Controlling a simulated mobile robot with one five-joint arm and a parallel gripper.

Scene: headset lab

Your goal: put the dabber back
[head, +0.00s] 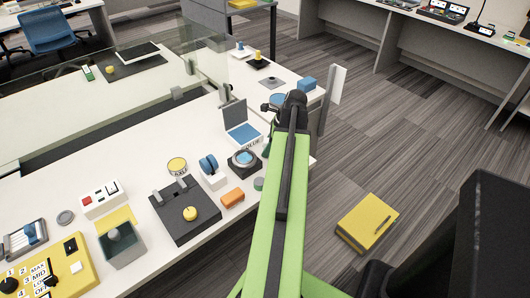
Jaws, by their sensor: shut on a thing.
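My gripper (288,103) is at the far end of my green arm, above the right edge of the white workbench (150,115). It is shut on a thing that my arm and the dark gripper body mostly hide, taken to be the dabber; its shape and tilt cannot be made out. Just left of the gripper is an open case with a blue pad (243,135) and a raised grey lid. In front of it is a dark square base with a round, blue-centred dish (243,158). I cannot tell which of these, if any, is the dabber's place.
An orange block (232,198), a blue roll on a white stand (210,170) and a dark box with a yellow knob (172,213) stand left of my arm. A blue block (307,84) and an upright white panel (337,86) are beyond the gripper. A yellow book (366,223) lies on the floor.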

